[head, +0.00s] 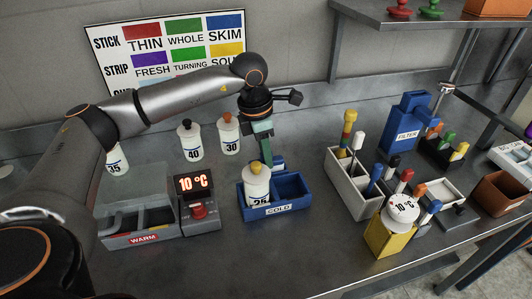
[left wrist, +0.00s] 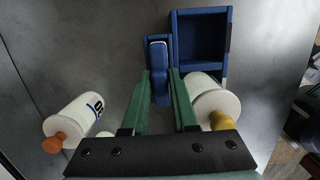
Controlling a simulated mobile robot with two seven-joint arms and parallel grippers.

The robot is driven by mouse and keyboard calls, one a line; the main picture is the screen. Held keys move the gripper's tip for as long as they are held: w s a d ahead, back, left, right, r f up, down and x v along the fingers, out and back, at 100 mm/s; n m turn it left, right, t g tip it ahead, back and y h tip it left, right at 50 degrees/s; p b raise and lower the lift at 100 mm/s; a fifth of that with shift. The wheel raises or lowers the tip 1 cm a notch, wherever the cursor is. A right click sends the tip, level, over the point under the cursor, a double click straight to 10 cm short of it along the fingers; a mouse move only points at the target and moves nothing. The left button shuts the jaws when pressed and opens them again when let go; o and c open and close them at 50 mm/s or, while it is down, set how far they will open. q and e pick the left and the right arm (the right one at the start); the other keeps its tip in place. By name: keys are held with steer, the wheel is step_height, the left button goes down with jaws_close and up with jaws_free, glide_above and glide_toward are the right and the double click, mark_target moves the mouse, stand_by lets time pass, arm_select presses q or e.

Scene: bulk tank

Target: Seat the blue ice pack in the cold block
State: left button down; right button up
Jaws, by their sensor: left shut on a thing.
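The cold block (head: 282,211), a blue tray labelled COLD, stands mid-bench. A white bottle marked 25 with a yellow cap (head: 257,180) is in its left part; the right part is empty. In the left wrist view the block (left wrist: 227,50) shows its open compartment, with the bottle (left wrist: 207,95) below. My left gripper (head: 263,148) points down behind the bottle. My right gripper is not in view.
A grey WARM block (head: 130,240) and a 10 °C display unit (head: 197,200) stand left. Bottles 40 (head: 190,142) and 30 (head: 229,135) stand behind. A white rack (head: 350,185) and a yellow holder (head: 388,238) stand right. The bench front is clear.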

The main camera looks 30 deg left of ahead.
arm_select(q)
steer(key=shift+f, duration=0.15)
steer(key=c, duration=0.7)
jaws_free()
steer(key=r, duration=0.4)
steer(key=s+r, duration=0.1)
steer(key=r, duration=0.3)
steer(key=a+r, duration=0.1)
steer(key=r, duration=0.3)
steer(key=shift+s+a+r, duration=0.1)
steer(key=shift+s+r, duration=0.1)
